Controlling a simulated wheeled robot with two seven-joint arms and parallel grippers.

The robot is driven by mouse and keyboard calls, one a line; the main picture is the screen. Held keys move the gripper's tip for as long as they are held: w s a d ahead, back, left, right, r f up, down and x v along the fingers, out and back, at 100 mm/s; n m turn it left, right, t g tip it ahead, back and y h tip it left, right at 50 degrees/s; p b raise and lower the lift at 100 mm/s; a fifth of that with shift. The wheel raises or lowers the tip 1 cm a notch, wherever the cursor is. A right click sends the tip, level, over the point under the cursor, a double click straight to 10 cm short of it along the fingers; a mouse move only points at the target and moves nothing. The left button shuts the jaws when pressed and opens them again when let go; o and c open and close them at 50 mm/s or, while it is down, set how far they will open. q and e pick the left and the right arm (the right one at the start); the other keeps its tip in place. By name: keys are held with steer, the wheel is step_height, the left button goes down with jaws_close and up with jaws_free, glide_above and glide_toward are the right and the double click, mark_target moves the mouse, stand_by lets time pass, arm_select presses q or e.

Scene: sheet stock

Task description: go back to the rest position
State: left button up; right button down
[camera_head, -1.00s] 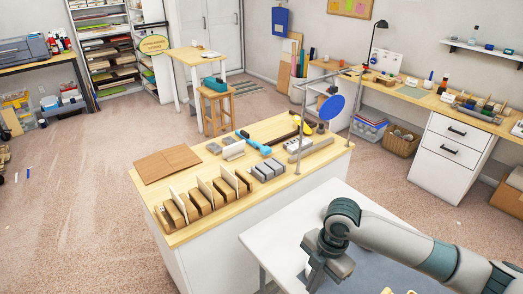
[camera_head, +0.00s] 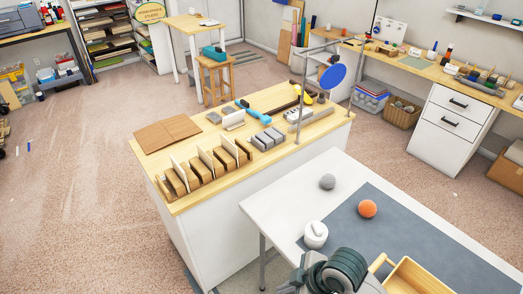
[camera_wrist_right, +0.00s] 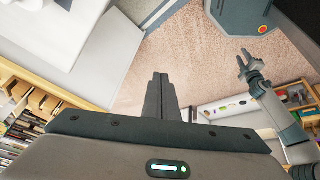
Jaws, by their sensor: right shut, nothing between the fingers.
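My right gripper (camera_wrist_right: 160,85) shows in the right wrist view with its two dark fingers together and nothing between them. It points out over the carpeted floor. In the head view, part of my own arm (camera_head: 338,272) is at the bottom edge, in front of the white table; I cannot make out fingertips there. My other gripper (camera_wrist_right: 244,62) appears small at the right of the wrist view, over the floor. It is too small to tell its opening, and it is not visible in the head view.
The white table (camera_head: 270,205) with a grey mat (camera_head: 400,235) holds a grey ball (camera_head: 327,181), an orange ball (camera_head: 367,208), a white round pot (camera_head: 315,235) and a wooden tray (camera_head: 392,283). A wooden-topped bench (camera_head: 205,150) stands behind. Open carpet (camera_head: 70,200) lies to the left.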

steer(key=s+d+f+m+t+h, duration=0.1)
steer(key=s+d+f+m+h, duration=0.1)
steer(key=s+d+m, duration=0.55)
steer(key=s+d+f+m+h, duration=0.2)
steer(key=s+d+m+h, duration=0.1)
steer(key=s+d+m, duration=0.5)
step_height(320, 180, down, 36)
steer(key=n+g+b, duration=0.1)
steer(key=n+b, duration=0.1)
steer(key=b, duration=0.6)
steer(key=s+d+f+b, duration=0.2)
steer(key=s+f+b, duration=0.1)
steer(key=s+f, duration=0.6)
steer(key=s+d+f+g+b, duration=0.1)
steer(key=s+d+f+b, duration=0.1)
steer(key=s+f, duration=0.7)
step_height(320, 180, down, 6)
steer(key=shift+s+f+b, duration=0.2)
steer(key=shift+s+b, duration=0.05)
steer(key=shift+b, duration=0.4)
